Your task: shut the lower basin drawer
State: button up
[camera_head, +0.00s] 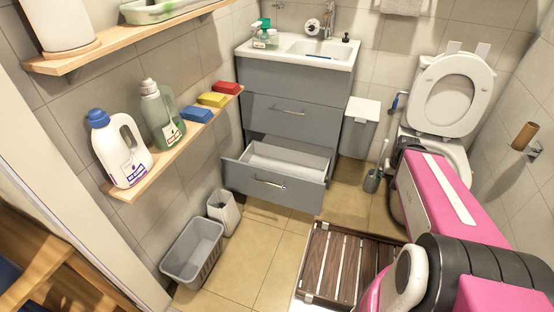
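The basin cabinet (300,82) is grey and stands against the back wall under a white basin. Its lower drawer (270,184) is pulled well out, and its pale empty inside shows. The drawer front carries a silver bar handle (269,183). The upper drawer (290,111) is shut. My pink and black arm fills the lower right of the picture, to the right of the open drawer and apart from it. My gripper is not visible; the arm's far end is hidden near the toilet.
A slatted wooden mat (342,262) lies on the floor in front of the cabinet. A grey basket (192,254) and a small bin (224,211) stand left of the drawer. Wall shelves with bottles and sponges are at left. The toilet (452,100) and a brush holder (372,181) are at right.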

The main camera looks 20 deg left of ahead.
aim_at(290, 178)
jog(key=k+j+u, duration=0.15)
jog(key=j+u, duration=0.3)
jog(key=k+j+u, duration=0.1)
jog(key=j+u, duration=0.35)
jog(key=i+l+u, duration=0.2)
jog(key=l, duration=0.35)
